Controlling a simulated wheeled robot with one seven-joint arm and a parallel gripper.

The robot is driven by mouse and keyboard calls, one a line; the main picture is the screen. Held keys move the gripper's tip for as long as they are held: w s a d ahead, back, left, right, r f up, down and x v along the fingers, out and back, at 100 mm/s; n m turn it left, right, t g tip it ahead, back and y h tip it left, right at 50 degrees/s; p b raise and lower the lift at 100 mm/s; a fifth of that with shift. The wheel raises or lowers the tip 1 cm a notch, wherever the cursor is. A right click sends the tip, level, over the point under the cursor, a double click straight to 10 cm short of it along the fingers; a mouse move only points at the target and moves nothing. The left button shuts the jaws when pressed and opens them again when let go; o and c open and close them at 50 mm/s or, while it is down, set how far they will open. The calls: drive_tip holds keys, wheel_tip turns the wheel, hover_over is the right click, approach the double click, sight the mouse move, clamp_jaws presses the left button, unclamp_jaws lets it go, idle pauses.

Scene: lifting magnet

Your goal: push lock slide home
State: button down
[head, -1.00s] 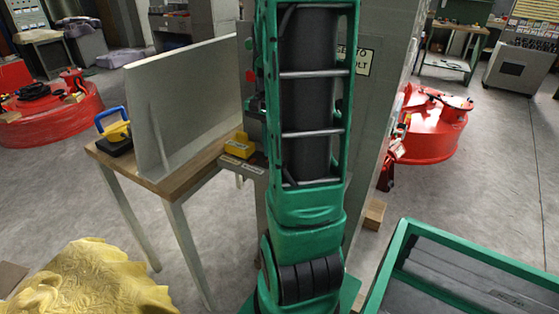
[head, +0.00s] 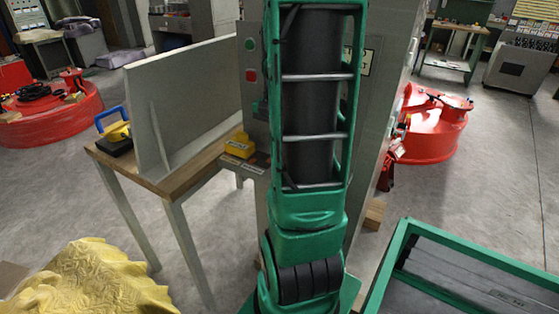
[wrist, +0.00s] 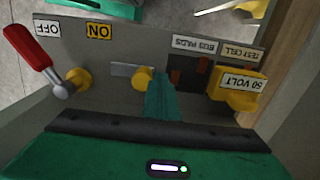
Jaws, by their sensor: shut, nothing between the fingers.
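In the wrist view, the lock slide shows as a small metal bar (wrist: 127,70) with a yellow knob (wrist: 143,78) at its right end, on a grey panel (wrist: 110,105). My green gripper (wrist: 161,82) is shut and empty, its tips just right of the knob. I cannot tell whether they touch it. A red-handled lever (wrist: 28,47) with a yellow pivot (wrist: 78,79) lies left of the slide, its handle near the OFF label (wrist: 47,28). The ON label (wrist: 99,31) is between lever and slide. In the head view my arm hides the slide and gripper.
A yellow 50 VOLT block (wrist: 238,90) sits right of my fingers; it also shows on the bench in the head view (head: 240,146). An upright grey board (head: 190,95) stands on the bench. A green-framed bin (head: 450,260) is at lower right.

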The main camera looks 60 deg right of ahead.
drive_tip(key=shift+s, duration=0.7)
drive_tip(key=shift+w, duration=0.8)
wheel_tip(320, 180, up, 7)
idle(0.6)
idle(0.4)
drive_tip(key=s+a+f+n, duration=0.1)
drive_tip(key=s+a+n, duration=0.3)
drive_tip(key=a, duration=0.4)
drive_tip(key=s+a+f+n, duration=0.1)
drive_tip(key=s+a+n, duration=0.4)
drive_tip(key=a, duration=0.4)
drive_tip(key=shift+a+f+n, duration=0.3)
drive_tip(key=shift+f+n, duration=0.1)
drive_tip(key=shift+n, duration=0.5)
